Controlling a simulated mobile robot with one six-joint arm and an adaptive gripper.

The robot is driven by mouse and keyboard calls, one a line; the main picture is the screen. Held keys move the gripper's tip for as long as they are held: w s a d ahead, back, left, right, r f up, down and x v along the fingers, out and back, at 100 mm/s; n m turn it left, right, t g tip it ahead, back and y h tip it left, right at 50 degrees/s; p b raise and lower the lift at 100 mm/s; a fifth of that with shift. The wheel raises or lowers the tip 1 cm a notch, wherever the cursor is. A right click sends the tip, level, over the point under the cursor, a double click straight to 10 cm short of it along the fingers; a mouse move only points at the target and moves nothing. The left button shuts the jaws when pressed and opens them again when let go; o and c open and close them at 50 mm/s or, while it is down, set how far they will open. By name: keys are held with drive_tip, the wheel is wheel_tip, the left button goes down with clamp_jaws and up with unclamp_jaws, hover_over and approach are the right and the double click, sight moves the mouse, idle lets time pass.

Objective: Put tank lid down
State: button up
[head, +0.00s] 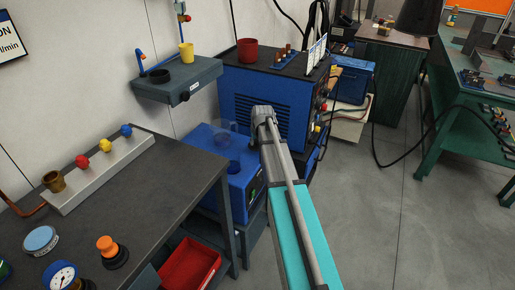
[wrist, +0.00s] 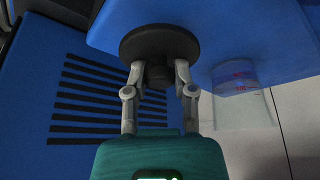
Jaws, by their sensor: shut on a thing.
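The tank lid (wrist: 185,45) is a round black disc with a knob, seen in the wrist view. My gripper (wrist: 158,74) is shut on its knob, one finger on each side. The lid is over or beside the top of a blue box (wrist: 250,22); I cannot tell whether it touches. My arm hides the gripper and lid there.
A clear jug (head: 218,143) stands on the blue box; it also shows in the wrist view (wrist: 235,78). A larger blue machine with slots (head: 265,95) stands behind. A grey bench (head: 150,185) with gauges and coloured knobs is at left. The floor at right (head: 375,215) is clear.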

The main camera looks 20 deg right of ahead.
sight(257, 144)
drive_tip(key=shift+w+d+f+b, duration=0.15)
drive_tip(key=shift+w+f+b, duration=0.15)
drive_tip(key=shift+f, duration=0.2)
drive_tip(key=shift+f+b, duration=1.35)
drive_tip(key=shift+f, duration=0.15)
drive_tip(key=o, duration=0.9)
drive_tip(key=shift+o, duration=0.2)
drive_tip(key=p+v, duration=1.1)
drive_tip(key=v, duration=0.1)
drive_tip(key=shift+r, duration=0.25)
